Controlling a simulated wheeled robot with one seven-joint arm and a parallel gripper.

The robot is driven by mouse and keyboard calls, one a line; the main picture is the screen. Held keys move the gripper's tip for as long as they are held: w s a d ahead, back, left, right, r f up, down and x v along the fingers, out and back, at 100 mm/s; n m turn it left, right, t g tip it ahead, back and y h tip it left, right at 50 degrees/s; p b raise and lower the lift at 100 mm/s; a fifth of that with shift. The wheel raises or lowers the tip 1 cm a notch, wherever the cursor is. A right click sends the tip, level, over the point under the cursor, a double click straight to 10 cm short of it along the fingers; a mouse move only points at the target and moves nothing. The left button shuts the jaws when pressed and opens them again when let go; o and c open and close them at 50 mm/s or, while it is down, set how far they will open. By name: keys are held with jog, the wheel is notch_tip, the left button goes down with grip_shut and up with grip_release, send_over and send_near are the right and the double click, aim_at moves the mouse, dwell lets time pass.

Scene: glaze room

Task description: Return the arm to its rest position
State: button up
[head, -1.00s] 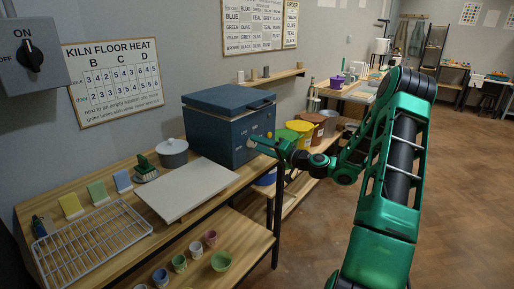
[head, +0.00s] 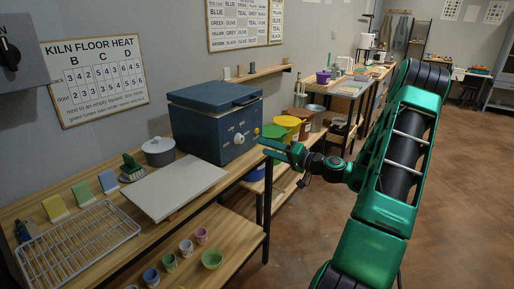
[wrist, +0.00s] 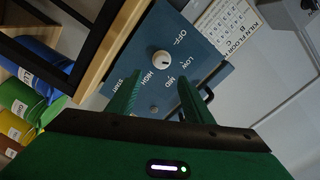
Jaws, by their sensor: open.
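My gripper (head: 268,148) is open and empty at the end of my green arm, which reaches out in front of the blue kiln (head: 205,122). In the head view the fingers are just right of the kiln's front and look apart from it. In the wrist view my two green fingers (wrist: 159,100) stand apart, with the kiln's panel (wrist: 198,78) beyond them. The white dial (wrist: 162,59) shows on that panel among the words OFF, LOW, MID and HIGH. A START label is partly beside the left finger.
Colored buckets (head: 287,123) stand beyond the kiln, close to my gripper. Open floor (head: 460,170) lies to the right.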

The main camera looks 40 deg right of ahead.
jog(key=shift+s+d, duration=0.15)
jog(key=shift+s, duration=0.3)
jog(key=s+a+f+n+g, duration=0.3)
jog(key=s+a+g, duration=0.15)
jog(key=a, duration=0.25)
jog(key=s+a+f+n+g, duration=0.3)
jog(key=a+g, duration=0.3)
jog(key=s+r+m+g+h, duration=0.2)
jog(key=s+r+g+h, duration=0.1)
jog(key=s, duration=1.1)
jog(key=s+r+m+g+h, duration=0.2)
jog(key=s+r, duration=0.3)
jog(key=s, duration=0.9)
jog(key=shift+s+d+g+h, duration=0.25)
jog(key=shift+g+h, duration=0.25)
jog(key=shift+g, duration=0.25)
